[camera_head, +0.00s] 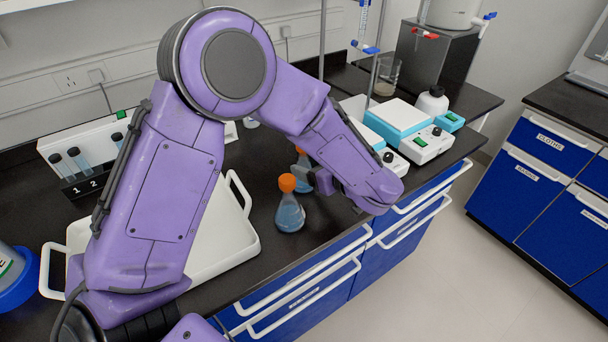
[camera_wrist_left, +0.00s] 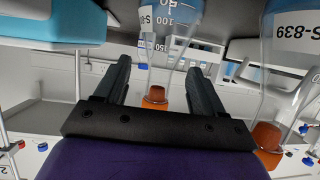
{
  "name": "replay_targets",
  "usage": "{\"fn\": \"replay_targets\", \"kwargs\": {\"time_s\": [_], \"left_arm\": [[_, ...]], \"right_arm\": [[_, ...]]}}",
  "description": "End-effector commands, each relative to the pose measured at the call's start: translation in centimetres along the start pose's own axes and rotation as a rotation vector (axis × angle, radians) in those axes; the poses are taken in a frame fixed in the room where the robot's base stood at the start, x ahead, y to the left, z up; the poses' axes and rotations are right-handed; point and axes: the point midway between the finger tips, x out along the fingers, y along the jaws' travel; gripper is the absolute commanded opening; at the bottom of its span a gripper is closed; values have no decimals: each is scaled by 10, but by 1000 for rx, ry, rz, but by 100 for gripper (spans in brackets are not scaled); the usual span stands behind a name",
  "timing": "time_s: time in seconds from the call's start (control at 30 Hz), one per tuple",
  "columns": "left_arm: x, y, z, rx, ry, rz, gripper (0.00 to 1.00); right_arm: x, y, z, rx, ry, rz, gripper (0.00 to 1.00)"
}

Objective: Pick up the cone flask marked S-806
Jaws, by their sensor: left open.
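In the head view an orange-capped cone flask with blue liquid (camera_head: 290,214) stands on the black bench. A second such flask (camera_head: 303,160) stands just behind it, partly hidden by my left gripper (camera_head: 314,179). The upside-down left wrist view shows a flask (camera_wrist_left: 168,22) between and beyond the two open fingers of my left gripper (camera_wrist_left: 160,68). Its label starts with "S-8" at most; the rest is cut off or hidden. Another flask there, marked S-839 (camera_wrist_left: 292,65), is outside the fingers at the right. My right gripper is not in view.
A white tray (camera_head: 225,254) lies left of the flasks, partly behind my arm. A test-tube rack (camera_head: 85,165) stands at the left. White and blue stirrer units (camera_head: 400,122) stand to the right. The bench's front edge, above blue drawers (camera_head: 325,283), is close to the flasks.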

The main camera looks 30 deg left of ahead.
Motion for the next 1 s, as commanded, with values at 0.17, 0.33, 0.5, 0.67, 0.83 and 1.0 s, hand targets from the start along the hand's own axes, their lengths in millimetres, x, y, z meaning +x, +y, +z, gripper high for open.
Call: {"fn": "replay_targets", "kwargs": {"time_s": [0.17, 0.33, 0.5, 0.67, 0.83, 1.0], "left_arm": [[23, -2, -8, 0, -1, -2, 69], [50, -3, -8, 1, -2, 1, 69], [52, -2, -7, 0, 0, 2, 69], [51, -2, -7, 0, 0, 2, 24], [51, -2, -8, -1, 0, 2, 9], [50, -2, -12, -2, 1, 3, 9]], "right_arm": [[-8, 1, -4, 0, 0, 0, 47], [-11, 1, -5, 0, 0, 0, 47], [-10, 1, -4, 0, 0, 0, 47], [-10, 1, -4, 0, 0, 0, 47], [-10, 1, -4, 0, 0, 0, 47], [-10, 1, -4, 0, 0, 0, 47]]}}
